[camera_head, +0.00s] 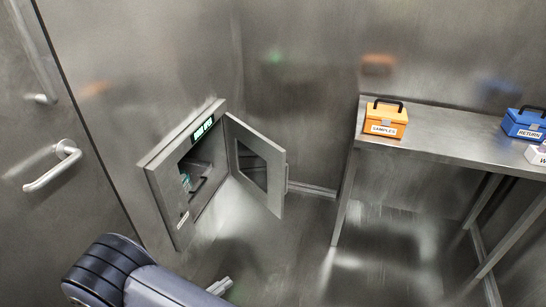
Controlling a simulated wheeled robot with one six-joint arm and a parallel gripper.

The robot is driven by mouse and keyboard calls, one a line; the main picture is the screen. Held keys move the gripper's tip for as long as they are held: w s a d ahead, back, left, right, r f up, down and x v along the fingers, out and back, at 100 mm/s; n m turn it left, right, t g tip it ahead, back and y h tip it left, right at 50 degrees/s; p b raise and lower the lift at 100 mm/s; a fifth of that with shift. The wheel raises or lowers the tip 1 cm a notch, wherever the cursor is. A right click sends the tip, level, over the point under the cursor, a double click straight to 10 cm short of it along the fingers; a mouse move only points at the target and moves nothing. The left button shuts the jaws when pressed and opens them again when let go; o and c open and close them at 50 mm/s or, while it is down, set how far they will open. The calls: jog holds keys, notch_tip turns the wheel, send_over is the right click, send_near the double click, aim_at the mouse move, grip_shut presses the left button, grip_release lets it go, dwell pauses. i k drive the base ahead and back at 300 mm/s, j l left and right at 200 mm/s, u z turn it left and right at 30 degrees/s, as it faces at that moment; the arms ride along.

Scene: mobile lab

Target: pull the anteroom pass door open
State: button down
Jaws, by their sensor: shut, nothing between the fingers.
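The anteroom pass door (277,200) is a grey metal panel with a dark window. It stands wide open, swung out from the far side of the pass box (165,205) in the left wall. A green lit display (203,128) shows at the top of the box. Inside the opening I see a small teal-topped item (185,182) and a dark shape, too small to tell. My gripper (222,286) shows only in part at the bottom edge, shut and empty. It is below and in front of the box, apart from the door.
A metal table (440,143) stands at the right. It bears an orange box (385,122) labelled SAMPLES, a blue box (524,125) labelled RETURN, and a white box (537,154) cut by the edge. A large door with a handle (55,168) is at the left. The middle floor looks clear.

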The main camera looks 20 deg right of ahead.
aim_at(258, 163)
jog(key=i+l, duration=0.3)
jog(key=i, duration=0.15)
jog(key=i+l, duration=0.25)
jog(key=i, duration=0.25)
jog(key=i+l, duration=0.3)
jog(key=i, duration=0.15)
jog(key=z, duration=0.05)
